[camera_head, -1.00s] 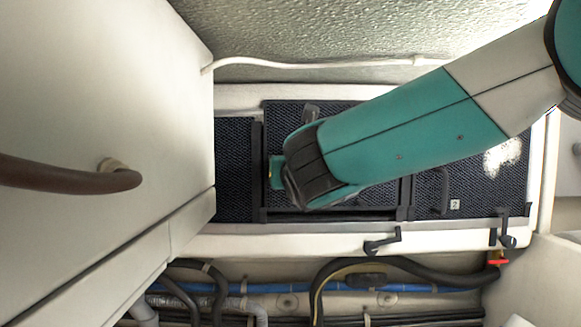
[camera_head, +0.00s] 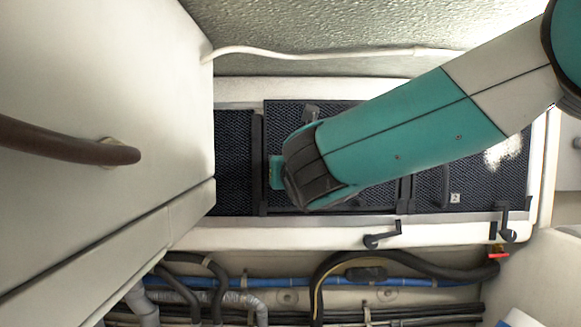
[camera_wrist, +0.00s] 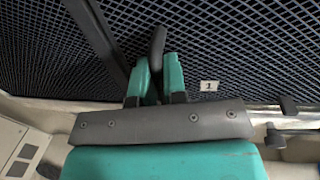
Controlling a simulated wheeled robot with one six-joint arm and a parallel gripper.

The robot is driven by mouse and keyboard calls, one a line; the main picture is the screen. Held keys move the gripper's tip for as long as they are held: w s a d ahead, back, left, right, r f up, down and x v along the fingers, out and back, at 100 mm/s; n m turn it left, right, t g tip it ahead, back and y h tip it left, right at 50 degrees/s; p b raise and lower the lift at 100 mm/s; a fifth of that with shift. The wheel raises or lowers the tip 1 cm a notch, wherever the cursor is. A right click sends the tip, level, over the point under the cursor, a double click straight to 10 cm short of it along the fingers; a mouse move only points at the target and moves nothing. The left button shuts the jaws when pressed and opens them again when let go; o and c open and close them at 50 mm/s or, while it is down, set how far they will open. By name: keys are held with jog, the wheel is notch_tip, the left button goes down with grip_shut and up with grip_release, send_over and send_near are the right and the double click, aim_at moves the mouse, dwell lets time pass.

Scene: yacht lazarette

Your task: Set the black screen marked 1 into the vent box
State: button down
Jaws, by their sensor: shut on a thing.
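The black mesh screen marked 1 (camera_head: 286,113) is at the middle bay of the white-rimmed vent box (camera_head: 300,228). Its lower edge lies close to the box's lower rim; I cannot tell whether it is fully seated. In the wrist view, the mesh of the screen (camera_wrist: 240,50) carries a white label 1 (camera_wrist: 209,86). My gripper (camera_wrist: 157,78) is shut on the screen's dark upright handle (camera_wrist: 157,43). In the head view, my gripper (camera_head: 277,172) is in front of the screen, and the wrist hides much of the screen and its label.
A screen marked 2 (camera_head: 480,185) fills the right bay; another dark mesh panel (camera_head: 234,160) is at left. Black latches (camera_head: 382,240) (camera_head: 508,225) sit on the lower rim. A pale cabinet (camera_head: 110,130) with a brown rail stands close at left. Hoses run below.

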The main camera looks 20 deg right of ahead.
jog(key=shift+f+b, duration=0.65)
jog(key=shift+f, duration=0.3)
jog(key=c, duration=1.1)
grip_release()
jog(key=shift+s+f, duration=0.1)
jog(key=shift+s, duration=0.05)
jog(key=s+a+b, duration=0.2)
jog(key=s+b, duration=0.5)
jog(key=s, duration=1)
jog(key=shift+a+b, duration=0.3)
